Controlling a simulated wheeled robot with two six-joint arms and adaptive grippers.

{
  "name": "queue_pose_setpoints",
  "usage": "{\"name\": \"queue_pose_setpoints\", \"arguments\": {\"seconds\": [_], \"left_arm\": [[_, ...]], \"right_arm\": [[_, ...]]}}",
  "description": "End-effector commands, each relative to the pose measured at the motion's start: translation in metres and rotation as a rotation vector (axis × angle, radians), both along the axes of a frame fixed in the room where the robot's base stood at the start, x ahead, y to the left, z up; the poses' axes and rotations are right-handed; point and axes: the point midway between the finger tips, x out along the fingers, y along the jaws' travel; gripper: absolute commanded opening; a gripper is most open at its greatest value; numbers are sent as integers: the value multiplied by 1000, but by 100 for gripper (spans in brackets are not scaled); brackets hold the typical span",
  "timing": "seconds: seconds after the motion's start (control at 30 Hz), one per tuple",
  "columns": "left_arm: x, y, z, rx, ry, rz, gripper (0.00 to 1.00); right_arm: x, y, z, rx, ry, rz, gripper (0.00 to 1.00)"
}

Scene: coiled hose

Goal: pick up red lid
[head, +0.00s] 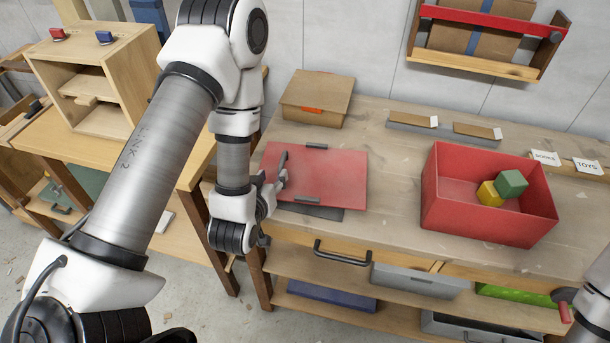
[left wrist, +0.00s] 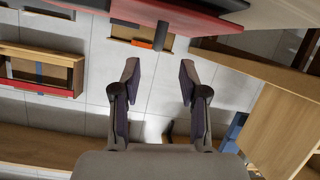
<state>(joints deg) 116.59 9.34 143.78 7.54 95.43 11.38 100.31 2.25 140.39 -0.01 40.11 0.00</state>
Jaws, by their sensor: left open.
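The red lid (head: 335,178) is a flat red panel on the left part of the workbench. Dark grips sit on its far and near edges. It shows edge-on at the top of the left wrist view (left wrist: 190,20). My left gripper (head: 274,183) is at the lid's left edge in the head view and overlaps it there. In the left wrist view its two fingers (left wrist: 159,78) stand apart with nothing between them, and the lid is beyond the tips. Contact cannot be told. My right gripper is out of view.
A red bin (head: 440,205) with yellow and green blocks stands on the bench (head: 395,190) to the right. A cardboard box (head: 316,97) stands behind the lid. A dark drawer handle (head: 342,256) juts from the bench front. A wooden cabinet (head: 95,80) is at left.

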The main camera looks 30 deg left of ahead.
Motion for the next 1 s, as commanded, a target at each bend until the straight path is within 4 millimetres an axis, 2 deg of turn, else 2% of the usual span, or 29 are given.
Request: {"name": "queue_pose_setpoints", "arguments": {"seconds": [0.1, 0.2, 0.37, 0.53, 0.77, 0.83, 0.9, 1.0], "left_arm": [[13, 3, -9, 1, -12, 0, 43], [23, 6, -11, 0, -11, 0, 43], [42, 16, -9, 0, -8, 0, 43], [67, 24, -20, 1, -6, -1, 43], [71, 25, -24, 0, -5, -2, 43], [71, 25, -24, 0, -5, -2, 26], [71, 25, -24, 1, -6, -2, 1], [71, 25, -24, 0, -5, -2, 0]], "right_arm": [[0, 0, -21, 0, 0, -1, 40], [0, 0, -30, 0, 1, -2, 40], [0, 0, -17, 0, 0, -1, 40], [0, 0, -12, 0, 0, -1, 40], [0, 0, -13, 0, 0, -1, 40], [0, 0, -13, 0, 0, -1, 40], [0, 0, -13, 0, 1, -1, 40], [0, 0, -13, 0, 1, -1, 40]]}}
